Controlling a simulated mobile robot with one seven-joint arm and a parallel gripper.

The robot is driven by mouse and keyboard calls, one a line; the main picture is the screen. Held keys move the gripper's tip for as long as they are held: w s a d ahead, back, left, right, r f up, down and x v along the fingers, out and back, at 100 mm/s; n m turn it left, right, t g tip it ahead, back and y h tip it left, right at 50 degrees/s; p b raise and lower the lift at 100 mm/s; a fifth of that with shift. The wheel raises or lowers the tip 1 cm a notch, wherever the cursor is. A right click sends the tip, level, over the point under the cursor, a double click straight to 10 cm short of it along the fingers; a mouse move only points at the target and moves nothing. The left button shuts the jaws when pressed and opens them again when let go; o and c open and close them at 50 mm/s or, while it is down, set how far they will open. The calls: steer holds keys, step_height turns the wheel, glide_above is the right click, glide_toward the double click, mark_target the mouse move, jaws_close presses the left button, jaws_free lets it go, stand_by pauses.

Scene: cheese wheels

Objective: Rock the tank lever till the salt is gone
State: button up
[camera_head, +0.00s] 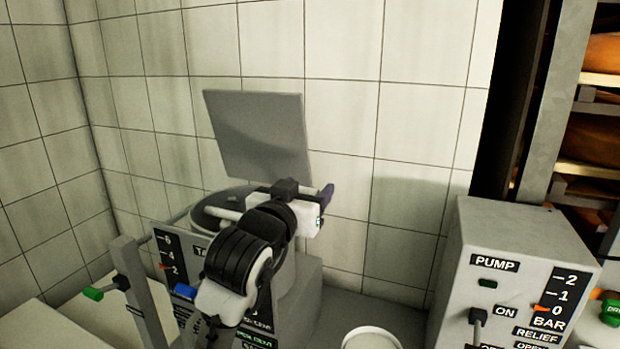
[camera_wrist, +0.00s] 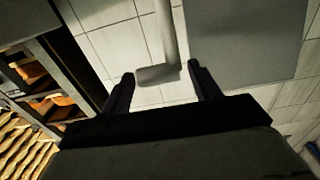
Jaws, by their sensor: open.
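The tank (camera_head: 300,280) stands at the left, partly hidden by my arm, its round top with dark contents and a grey plate (camera_head: 258,135) upright behind it. Its front scale (camera_head: 170,255) has a red pointer near 2. My gripper (camera_head: 306,191) is beyond my wrist, beside the tank top. In the wrist view, my gripper (camera_wrist: 161,83) is open, and a grey bar with a short cylindrical end (camera_wrist: 158,74) lies between its fingers, apparently ungripped. I cannot tell for sure that this bar is the tank lever. No salt can be made out.
A green-tipped lever (camera_head: 93,293) on a post is at the left. A pump box (camera_head: 510,270) with a BAR scale, pointer near 0, stands at the right. A white round container (camera_head: 371,339) is at the bottom. Shelves of cheese wheels (camera_head: 595,140) stand at the far right.

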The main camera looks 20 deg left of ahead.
steer(key=shift+w, duration=1.2)
